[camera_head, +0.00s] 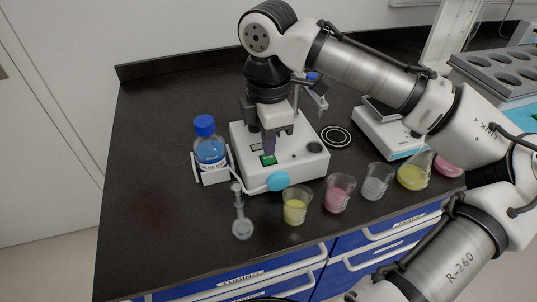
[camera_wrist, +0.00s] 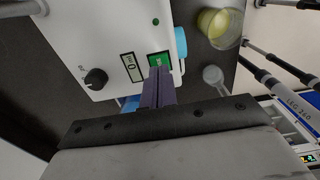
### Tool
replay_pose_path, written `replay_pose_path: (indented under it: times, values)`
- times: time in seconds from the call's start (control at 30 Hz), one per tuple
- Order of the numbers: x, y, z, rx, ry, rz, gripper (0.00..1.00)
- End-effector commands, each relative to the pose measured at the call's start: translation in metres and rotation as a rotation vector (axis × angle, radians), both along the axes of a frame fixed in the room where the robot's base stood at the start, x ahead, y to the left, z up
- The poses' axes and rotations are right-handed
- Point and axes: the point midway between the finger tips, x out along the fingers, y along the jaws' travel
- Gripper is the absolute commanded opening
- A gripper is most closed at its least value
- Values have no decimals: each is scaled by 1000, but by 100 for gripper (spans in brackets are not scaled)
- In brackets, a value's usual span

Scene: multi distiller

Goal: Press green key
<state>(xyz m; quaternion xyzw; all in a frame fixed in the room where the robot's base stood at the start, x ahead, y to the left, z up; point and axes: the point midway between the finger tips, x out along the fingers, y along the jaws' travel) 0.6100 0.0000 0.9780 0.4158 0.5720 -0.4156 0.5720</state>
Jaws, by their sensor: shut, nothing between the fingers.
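The green key (camera_head: 268,160) is a small square on the front face of a white device (camera_head: 295,170) with a dark knob. In the wrist view the green key (camera_wrist: 159,59) sits beside a small display reading 0. My gripper (camera_head: 268,150) is shut and empty, pointing down at the device. In the wrist view the purple fingertips (camera_wrist: 160,70) overlap the lower part of the green key. I cannot tell whether they touch it or hover just above it. The key's lower edge is hidden by the fingers.
A blue-capped bottle (camera_head: 209,150) stands in a holder left of the device. Beakers of yellow (camera_head: 296,207), pink (camera_head: 338,194) and pale liquid (camera_head: 376,182) stand at front right, with a yellow flask (camera_head: 414,175) beyond. A white balance (camera_head: 390,130) is behind. The counter's left side is clear.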

Motion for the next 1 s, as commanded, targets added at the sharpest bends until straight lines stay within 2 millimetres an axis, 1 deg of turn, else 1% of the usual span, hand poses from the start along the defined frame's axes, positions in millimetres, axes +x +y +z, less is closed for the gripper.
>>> replay_pose_path:
  times: [0.87,1.0]
  values:
    - [0,0,-18,1,0,1,0]
    - [0,0,-17,0,0,0,0]
